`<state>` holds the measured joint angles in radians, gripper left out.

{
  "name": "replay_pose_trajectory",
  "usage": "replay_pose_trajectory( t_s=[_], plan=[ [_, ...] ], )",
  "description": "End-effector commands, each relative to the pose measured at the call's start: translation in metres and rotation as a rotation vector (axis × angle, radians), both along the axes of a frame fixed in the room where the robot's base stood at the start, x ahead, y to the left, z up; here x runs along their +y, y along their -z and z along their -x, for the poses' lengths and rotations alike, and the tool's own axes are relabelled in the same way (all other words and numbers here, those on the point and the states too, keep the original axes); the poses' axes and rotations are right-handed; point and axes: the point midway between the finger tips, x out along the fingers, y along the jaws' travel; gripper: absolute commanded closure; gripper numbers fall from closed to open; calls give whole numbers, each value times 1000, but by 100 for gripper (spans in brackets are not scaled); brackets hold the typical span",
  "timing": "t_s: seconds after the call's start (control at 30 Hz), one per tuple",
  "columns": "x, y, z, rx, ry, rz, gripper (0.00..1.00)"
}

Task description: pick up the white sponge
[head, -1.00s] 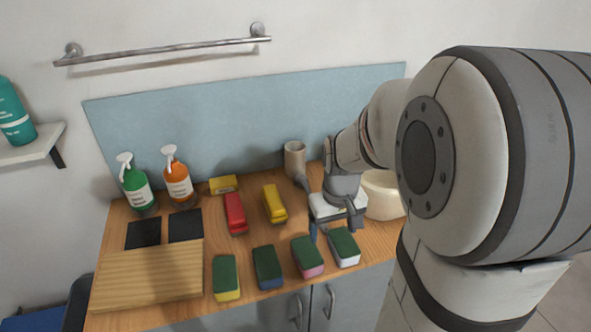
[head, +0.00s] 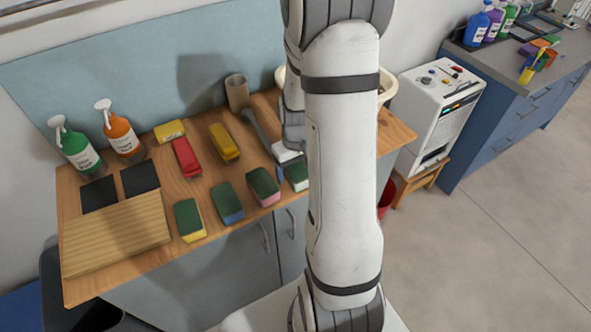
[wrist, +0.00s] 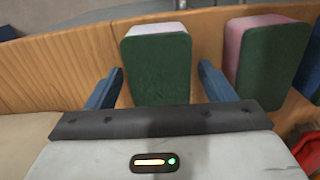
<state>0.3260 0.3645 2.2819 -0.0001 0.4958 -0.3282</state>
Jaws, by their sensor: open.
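The white sponge has a dark green top and a white body. In the head view the white sponge (head: 298,176) is at the right end of the front row, partly hidden behind my arm. In the wrist view the white sponge (wrist: 157,68) lies straight ahead, its white end facing away. My gripper (wrist: 160,78) is open, with one blue finger on either side of the sponge's near part and gaps visible on both sides. I cannot tell how far the fingertips are above the wooden top. In the head view my gripper is mostly hidden by my arm.
A pink sponge (head: 263,186) stands close beside the white one, then a blue sponge (head: 227,203) and a yellow sponge (head: 189,220). Behind are a red stapler-like object (head: 187,157), a yellow one (head: 223,142) and a brown cup (head: 237,92). A pale basin (head: 388,86) is behind my arm.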

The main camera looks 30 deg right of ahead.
Motion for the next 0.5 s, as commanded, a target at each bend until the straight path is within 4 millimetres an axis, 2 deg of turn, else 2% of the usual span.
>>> replay_pose_trajectory(
  t_s=[0.27,0.5],
  plan=[
    [0,4,0,0,1,0,24],
    [0,4,0,0,1,0,42]
  ],
)
